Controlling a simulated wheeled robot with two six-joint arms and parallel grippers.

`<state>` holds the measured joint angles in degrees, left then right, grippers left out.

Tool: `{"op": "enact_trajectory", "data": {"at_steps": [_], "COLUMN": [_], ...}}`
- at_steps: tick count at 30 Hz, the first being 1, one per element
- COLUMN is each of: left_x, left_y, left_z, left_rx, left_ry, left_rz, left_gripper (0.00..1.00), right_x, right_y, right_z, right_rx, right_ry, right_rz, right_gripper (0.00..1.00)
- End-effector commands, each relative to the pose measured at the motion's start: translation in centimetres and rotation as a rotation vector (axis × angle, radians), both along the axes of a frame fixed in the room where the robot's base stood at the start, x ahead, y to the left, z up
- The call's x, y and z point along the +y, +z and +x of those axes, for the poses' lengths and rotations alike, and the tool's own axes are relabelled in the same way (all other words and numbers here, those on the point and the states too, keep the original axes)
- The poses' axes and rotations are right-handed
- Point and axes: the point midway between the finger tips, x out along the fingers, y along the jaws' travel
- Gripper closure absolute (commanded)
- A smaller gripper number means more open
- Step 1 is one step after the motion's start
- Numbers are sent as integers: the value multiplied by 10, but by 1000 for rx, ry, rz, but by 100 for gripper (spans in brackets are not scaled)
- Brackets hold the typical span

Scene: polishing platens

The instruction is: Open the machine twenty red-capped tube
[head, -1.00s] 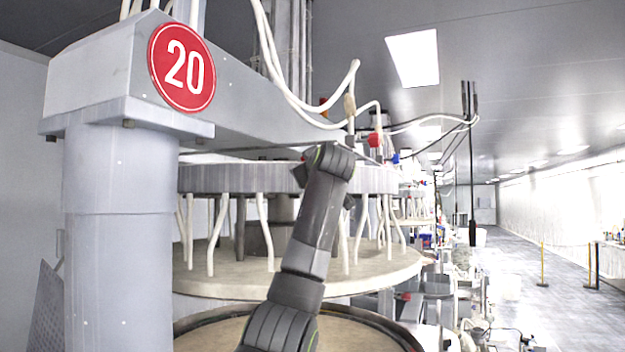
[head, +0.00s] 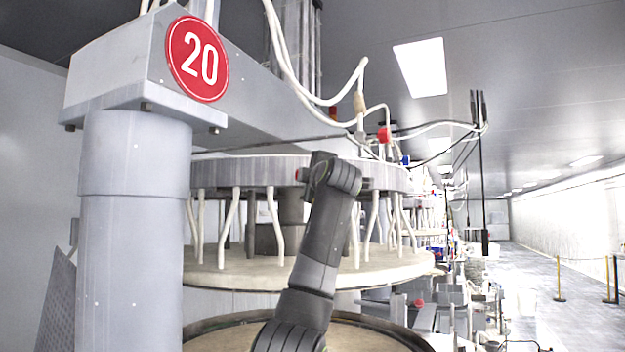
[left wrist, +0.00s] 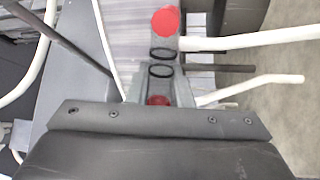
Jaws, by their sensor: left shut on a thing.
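The machine bears a round red "20" sign (head: 197,58) on its grey arm. In the head view a red cap (head: 384,135) sits on the white tubing above the upper platen. My left arm rises from the bottom centre, and its wrist covers part of the platen edge; its fingertips are hidden there. In the left wrist view my left gripper (left wrist: 160,85) is shut on a red-capped tube (left wrist: 158,100), whose red part shows between the grey fingers. Ahead of it are dark rings and a large red cap (left wrist: 165,20) with a white tube beside it. My right gripper is not in view.
A thick grey column (head: 135,230) stands at the left. The upper platen (head: 235,172) hangs over a pale lower platen (head: 225,272), with white tubes hanging between. More machines line the back right. An aisle (head: 560,280) with barrier posts is clear at the right.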

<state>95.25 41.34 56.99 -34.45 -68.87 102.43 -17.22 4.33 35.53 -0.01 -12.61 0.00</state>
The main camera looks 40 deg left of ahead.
Motion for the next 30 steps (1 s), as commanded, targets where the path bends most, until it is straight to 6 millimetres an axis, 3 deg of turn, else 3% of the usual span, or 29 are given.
{"op": "enact_trajectory", "data": {"at_steps": [9,26,27,30], "left_x": [0,0,0,0], "left_y": [-10,-12,-12,-12], "left_z": [0,1,1,1], "left_rx": [-112,-138,-138,-137], "left_ry": [0,0,0,0], "left_rz": [-69,-88,-89,-87], "left_gripper": [100,100,80,66], "right_x": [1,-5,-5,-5], "right_y": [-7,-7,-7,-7], "right_z": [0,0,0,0], "right_rx": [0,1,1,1], "right_ry": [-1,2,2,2], "right_rz": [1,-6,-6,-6], "right_gripper": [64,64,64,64]}}
